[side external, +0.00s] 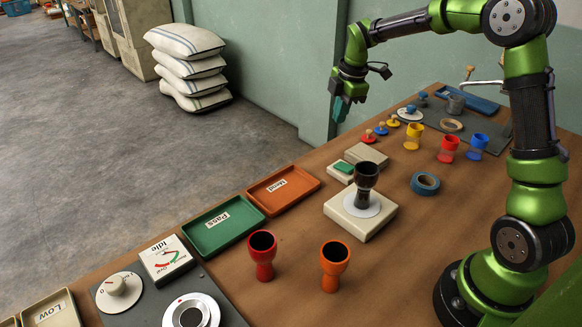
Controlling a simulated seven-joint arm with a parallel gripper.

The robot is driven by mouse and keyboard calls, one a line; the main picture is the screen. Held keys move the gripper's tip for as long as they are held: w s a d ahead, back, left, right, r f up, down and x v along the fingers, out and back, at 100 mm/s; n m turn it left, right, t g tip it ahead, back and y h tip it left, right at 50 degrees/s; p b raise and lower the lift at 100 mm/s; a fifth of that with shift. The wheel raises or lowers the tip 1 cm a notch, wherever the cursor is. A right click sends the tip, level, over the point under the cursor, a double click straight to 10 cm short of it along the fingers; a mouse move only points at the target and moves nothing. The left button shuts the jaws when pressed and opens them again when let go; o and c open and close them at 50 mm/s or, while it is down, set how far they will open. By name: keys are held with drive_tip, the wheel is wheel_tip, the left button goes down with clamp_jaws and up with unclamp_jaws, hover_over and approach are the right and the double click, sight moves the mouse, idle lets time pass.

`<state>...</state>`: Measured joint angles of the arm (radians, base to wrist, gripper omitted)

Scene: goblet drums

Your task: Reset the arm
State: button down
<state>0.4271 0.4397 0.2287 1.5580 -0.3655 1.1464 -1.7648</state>
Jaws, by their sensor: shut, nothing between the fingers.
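My gripper (341,108) hangs shut and empty at the end of my green and black arm, above the far edge of the table. It touches nothing that I can see. A dark goblet drum (366,184) stands upright on a white disc on a cream block (346,222) at mid-table. A red goblet drum (263,262) and an orange goblet drum (330,275) stand upright at the near side of the table.
A green Pass tray (222,238) and an orange tray (283,200) lie along the left edge. Small yellow, red and blue goblets (446,148) stand at the back right. A blue tape roll (425,183) lies right of the cream block. Dials fill the near left.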

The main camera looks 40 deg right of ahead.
drive_tip(key=s+a+r+m+t, duration=0.1)
drive_tip(key=s+a+r+m, duration=0.2)
drive_tip(key=s+m, duration=0.3)
drive_tip(key=s+a+r+m+t+y, duration=0.1)
drive_tip(key=s+a+r+m+t, duration=0.1)
drive_tip(key=s+a+m, duration=0.4)
drive_tip(key=s+a+r+m+t, duration=0.2)
drive_tip(key=s+a+m, duration=0.3)
drive_tip(key=s, duration=0.6)
drive_tip(key=shift+s+a+r+m+y, duration=0.3)
drive_tip(key=shift+r+m+y, duration=0.1)
drive_tip(key=shift+r+m, duration=0.35)
